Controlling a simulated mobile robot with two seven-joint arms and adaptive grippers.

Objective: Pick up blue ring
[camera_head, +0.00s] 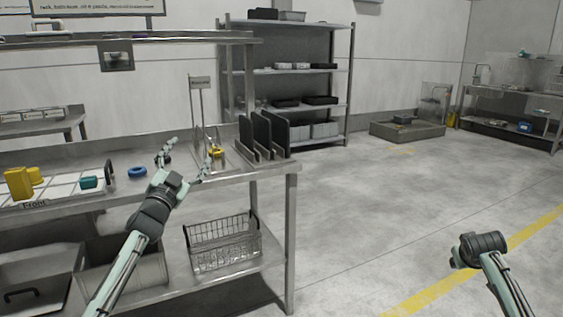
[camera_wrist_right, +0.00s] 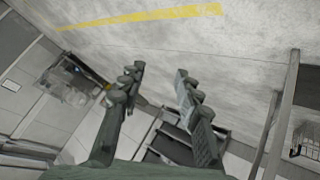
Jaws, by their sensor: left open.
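The blue ring (camera_head: 137,172) lies flat on the metal workbench (camera_head: 262,178), just right of the white gridded tray. My left gripper (camera_head: 190,158) is open above the bench, to the right of the blue ring and apart from it, with its fingers spread. No object shows held in it. The blue ring is fully visible. My right gripper (camera_wrist_right: 157,80) is open and empty in the right wrist view, over the floor and away from the bench.
A yellow ring (camera_head: 217,152) sits near the left gripper's right finger. The gridded tray (camera_head: 62,198) holds yellow and teal pieces. Dark upright panels (camera_head: 270,134) stand at the bench's right end. A wire basket (camera_head: 224,242) is on the lower shelf. Floor to the right is clear.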

